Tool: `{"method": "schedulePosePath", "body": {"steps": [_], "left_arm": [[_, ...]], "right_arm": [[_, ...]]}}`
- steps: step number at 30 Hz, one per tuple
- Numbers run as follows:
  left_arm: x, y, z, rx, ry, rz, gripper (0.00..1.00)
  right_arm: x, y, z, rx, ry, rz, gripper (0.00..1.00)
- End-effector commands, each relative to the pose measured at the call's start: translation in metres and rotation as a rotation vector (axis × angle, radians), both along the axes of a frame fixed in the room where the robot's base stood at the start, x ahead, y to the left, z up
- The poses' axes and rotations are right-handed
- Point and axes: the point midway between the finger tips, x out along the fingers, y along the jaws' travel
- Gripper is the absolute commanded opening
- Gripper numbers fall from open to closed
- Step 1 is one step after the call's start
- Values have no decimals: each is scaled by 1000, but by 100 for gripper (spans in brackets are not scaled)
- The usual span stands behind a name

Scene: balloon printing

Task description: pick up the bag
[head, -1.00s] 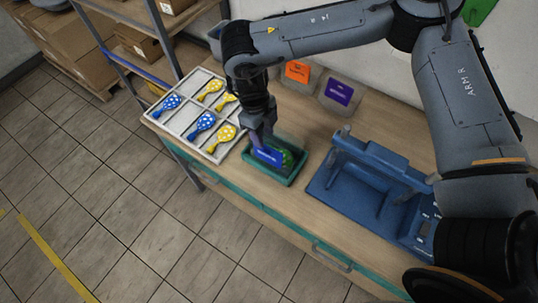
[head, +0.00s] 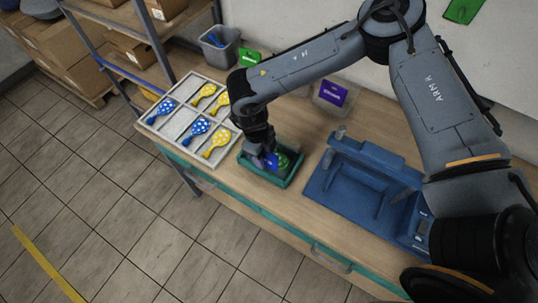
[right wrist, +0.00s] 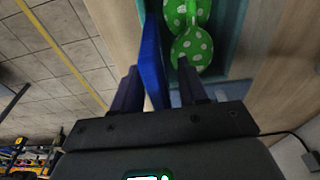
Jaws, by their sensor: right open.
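The blue bag (head: 271,161) stands in a small teal tray (head: 272,181) on the bench, beside a green balloon with white dots (head: 283,160). My right gripper (head: 266,158) reaches down into the tray from above. In the right wrist view the gripper (right wrist: 160,82) is open, with the upright blue bag (right wrist: 152,60) between its fingers, closer to the left one. The green balloon (right wrist: 190,48) lies just beyond the right finger. In the head view the arm hides part of the bag. My left gripper is not in view.
A white divided tray (head: 168,134) with blue and yellow dotted balloons lies to the left. A blue machine (head: 350,190) stands to the right. Behind are a grey bin (head: 217,48) and containers with green (head: 249,58) and purple (head: 333,94) labels.

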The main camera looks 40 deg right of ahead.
Motion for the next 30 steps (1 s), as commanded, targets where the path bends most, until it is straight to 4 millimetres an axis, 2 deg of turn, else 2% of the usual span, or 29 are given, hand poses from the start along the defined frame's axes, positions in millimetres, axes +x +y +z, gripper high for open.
{"method": "schedulePosePath", "body": {"steps": [9,15,18,30], "left_arm": [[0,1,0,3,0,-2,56],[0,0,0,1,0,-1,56],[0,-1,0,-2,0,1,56],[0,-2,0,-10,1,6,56]], "right_arm": [[-1,0,-5,0,0,0,43],[-1,0,-4,0,0,0,12],[-1,0,-4,0,0,0,0],[0,0,-2,1,-1,0,0]]}}
